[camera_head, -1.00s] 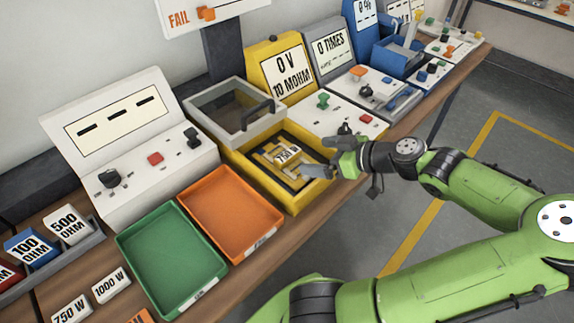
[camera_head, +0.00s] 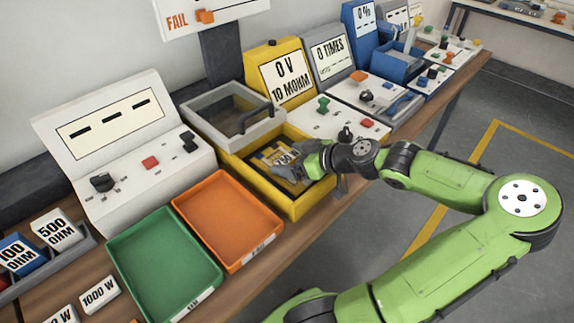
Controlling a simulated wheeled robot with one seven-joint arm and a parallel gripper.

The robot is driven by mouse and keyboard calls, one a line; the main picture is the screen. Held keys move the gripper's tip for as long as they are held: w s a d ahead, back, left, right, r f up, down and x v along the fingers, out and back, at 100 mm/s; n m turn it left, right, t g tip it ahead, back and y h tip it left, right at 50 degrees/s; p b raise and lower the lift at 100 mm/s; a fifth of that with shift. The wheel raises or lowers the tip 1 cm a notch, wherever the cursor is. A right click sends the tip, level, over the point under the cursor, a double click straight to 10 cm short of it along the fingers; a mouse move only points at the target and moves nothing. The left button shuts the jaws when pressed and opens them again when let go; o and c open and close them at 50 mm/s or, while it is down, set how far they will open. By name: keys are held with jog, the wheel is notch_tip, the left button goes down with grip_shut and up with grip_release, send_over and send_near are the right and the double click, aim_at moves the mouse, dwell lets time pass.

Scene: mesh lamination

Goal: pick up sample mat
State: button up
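A small white-labelled piece (camera_head: 281,158) lies in the yellow box (camera_head: 262,196) of the tester with its lid raised. It is the likeliest sample mat, but I cannot be sure. My gripper (camera_head: 290,171) is inside the box opening, over or beside this piece, and covers part of it and its label. I cannot tell whether the fingers touch it or are closed.
An orange tray (camera_head: 227,258) and a green tray (camera_head: 166,308) stand to the left of the yellow box. The grey-framed lid (camera_head: 214,126) is behind the box opening. A white control panel (camera_head: 345,131) stands to its right. Floor lies beyond the table's front edge.

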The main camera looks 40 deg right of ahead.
jog(key=shift+c, duration=0.9)
jog(key=shift+r, duration=0.15)
